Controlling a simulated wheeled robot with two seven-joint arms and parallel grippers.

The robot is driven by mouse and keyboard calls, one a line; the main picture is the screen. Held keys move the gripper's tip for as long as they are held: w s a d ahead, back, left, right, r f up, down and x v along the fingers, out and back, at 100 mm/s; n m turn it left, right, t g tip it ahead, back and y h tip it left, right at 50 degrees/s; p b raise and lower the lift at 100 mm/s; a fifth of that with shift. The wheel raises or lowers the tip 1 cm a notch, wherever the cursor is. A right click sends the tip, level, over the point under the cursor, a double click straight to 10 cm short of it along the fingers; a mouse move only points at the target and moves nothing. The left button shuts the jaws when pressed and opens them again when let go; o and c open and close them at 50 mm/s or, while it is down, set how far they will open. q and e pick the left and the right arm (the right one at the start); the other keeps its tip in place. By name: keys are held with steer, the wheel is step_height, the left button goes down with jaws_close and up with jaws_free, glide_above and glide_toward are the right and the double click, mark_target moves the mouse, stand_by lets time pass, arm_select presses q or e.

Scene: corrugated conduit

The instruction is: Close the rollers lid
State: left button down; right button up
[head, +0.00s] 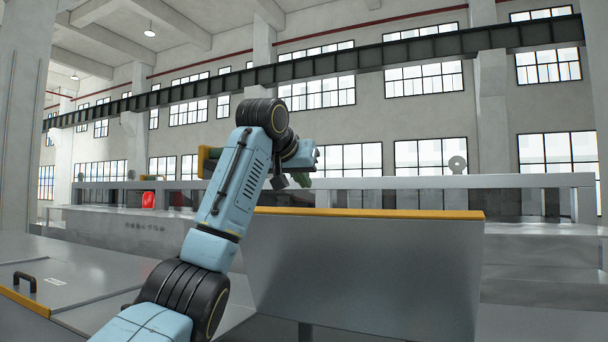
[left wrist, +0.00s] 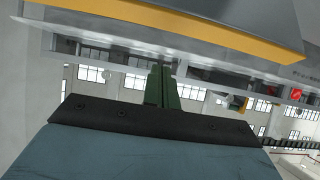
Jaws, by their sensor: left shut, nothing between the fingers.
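The rollers lid (head: 365,268) is a grey metal panel with a yellow top edge. It stands raised, roughly upright, right of centre in the head view. In the left wrist view its yellow edge (left wrist: 190,32) crosses the top of the picture. My left gripper (head: 303,182) is at the height of the lid's top edge, near its left part and seemingly beyond it. Its green fingers (left wrist: 162,88) are shut together with nothing between them. I see a gap between the fingers and the yellow edge in the wrist view. My right gripper is out of view.
A flat grey cover (head: 70,272) with a dark handle and yellow edge lies at the left. A long metal machine frame (head: 420,182) runs behind the lid. A red object (head: 148,200) sits at its left. The space above the lid is clear.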

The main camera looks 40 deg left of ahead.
mark_target(307, 209)
arm_select(q)
steer(key=p+x, duration=0.2)
steer(key=x, duration=0.4)
steer(key=shift+w, duration=0.25)
steer(key=shift+f, duration=0.25)
steer(key=shift+s+d+f, duration=0.1)
steer(key=shift+s+f, duration=0.05)
steer(key=shift+s, duration=0.35)
steer(key=shift+s+d+f, duration=0.1)
steer(key=shift+s+f, duration=0.05)
steer(key=shift+s, duration=0.65)
steer(key=shift+s+d+f, duration=0.25)
steer(key=shift+s+f, duration=0.05)
steer(key=shift+s, duration=0.1)
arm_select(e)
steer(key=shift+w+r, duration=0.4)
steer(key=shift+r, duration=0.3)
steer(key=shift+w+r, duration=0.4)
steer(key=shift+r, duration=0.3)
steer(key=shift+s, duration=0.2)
